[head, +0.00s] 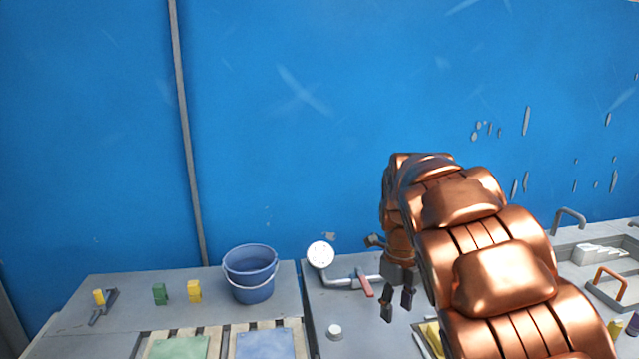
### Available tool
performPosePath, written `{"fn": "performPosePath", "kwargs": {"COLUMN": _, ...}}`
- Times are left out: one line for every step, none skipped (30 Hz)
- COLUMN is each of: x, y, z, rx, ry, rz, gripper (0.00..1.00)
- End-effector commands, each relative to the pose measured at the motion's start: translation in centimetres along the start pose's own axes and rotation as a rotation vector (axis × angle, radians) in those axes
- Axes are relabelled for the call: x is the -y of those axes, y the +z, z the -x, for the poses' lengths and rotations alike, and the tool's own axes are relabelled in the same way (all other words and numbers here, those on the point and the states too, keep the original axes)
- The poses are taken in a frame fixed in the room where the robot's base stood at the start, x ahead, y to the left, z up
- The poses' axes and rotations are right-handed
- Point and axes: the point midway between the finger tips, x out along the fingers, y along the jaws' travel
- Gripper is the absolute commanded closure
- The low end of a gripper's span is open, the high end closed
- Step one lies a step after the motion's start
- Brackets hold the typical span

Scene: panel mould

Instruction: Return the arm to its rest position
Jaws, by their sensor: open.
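My gripper (397,303) hangs at the end of my copper-coloured arm, right of centre in the head view. Its dark fingers point down and are apart, with nothing seen between them. It is in front of a grey pipe with a red lever handle (364,283) and a round white gauge (320,255). My arm crosses the lower right of the view and hides part of the bench behind it. Whether the fingers touch anything below cannot be told.
A blue bucket (250,275), green block (160,293) and yellow block (194,291) stand on the left bench (120,290). Green (180,347) and blue (265,344) panels lie in front. A small white knob (334,331) is left of my gripper. A tray with an orange handle (609,283) is at right.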

Motion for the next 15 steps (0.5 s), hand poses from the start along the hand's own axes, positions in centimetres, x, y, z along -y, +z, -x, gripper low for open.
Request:
{"fn": "performPosePath", "kwargs": {"x": -0.3, "y": -1.0, "z": 0.4, "rx": -0.001, "ry": -0.002, "rz": 0.058, "gripper": 0.52}}
{"fn": "performPosePath", "kwargs": {"x": -0.4, "y": -1.7, "z": 0.7, "rx": -0.002, "ry": -0.003, "rz": 0.1, "gripper": 0.52}}
{"fn": "performPosePath", "kwargs": {"x": -0.7, "y": -2.7, "z": 0.9, "rx": -0.005, "ry": -0.002, "rz": 0.162, "gripper": 0.52}}
{"fn": "performPosePath", "kwargs": {"x": -0.8, "y": -3.5, "z": 1.0, "rx": -0.009, "ry": 0.0, "rz": 0.21, "gripper": 0.52}}
{"fn": "performPosePath", "kwargs": {"x": -1.1, "y": -4.3, "z": 1.2, "rx": -0.011, "ry": 0.002, "rz": 0.261, "gripper": 0.52}}
{"fn": "performPosePath", "kwargs": {"x": -1.4, "y": -5.3, "z": 1.4, "rx": -0.013, "ry": 0.003, "rz": 0.331, "gripper": 0.52}}
{"fn": "performPosePath", "kwargs": {"x": -1.7, "y": -6.1, "z": 1.5, "rx": -0.016, "ry": 0.005, "rz": 0.382, "gripper": 0.52}}
{"fn": "performPosePath", "kwargs": {"x": -2.0, "y": -6.9, "z": 1.6, "rx": -0.019, "ry": 0.008, "rz": 0.435, "gripper": 0.52}}
{"fn": "performPosePath", "kwargs": {"x": -2.4, "y": -7.9, "z": 1.7, "rx": -0.021, "ry": 0.012, "rz": 0.507, "gripper": 0.52}}
{"fn": "performPosePath", "kwargs": {"x": -2.7, "y": -8.6, "z": 1.8, "rx": -0.021, "ry": 0.016, "rz": 0.56, "gripper": 0.52}}
{"fn": "performPosePath", "kwargs": {"x": -3.0, "y": -9.5, "z": 1.8, "rx": -0.022, "ry": 0.02, "rz": 0.613, "gripper": 0.52}}
{"fn": "performPosePath", "kwargs": {"x": -3.5, "y": -10.5, "z": 1.8, "rx": -0.024, "ry": 0.025, "rz": 0.686, "gripper": 0.52}}
{"fn": "performPosePath", "kwargs": {"x": -3.8, "y": -11.2, "z": 1.9, "rx": -0.024, "ry": 0.028, "rz": 0.741, "gripper": 0.52}}
{"fn": "performPosePath", "kwargs": {"x": -4.2, "y": -11.9, "z": 1.9, "rx": -0.024, "ry": 0.032, "rz": 0.796, "gripper": 0.52}}
{"fn": "performPosePath", "kwargs": {"x": -4.8, "y": -13.0, "z": 1.8, "rx": -0.024, "ry": 0.038, "rz": 0.872, "gripper": 0.52}}
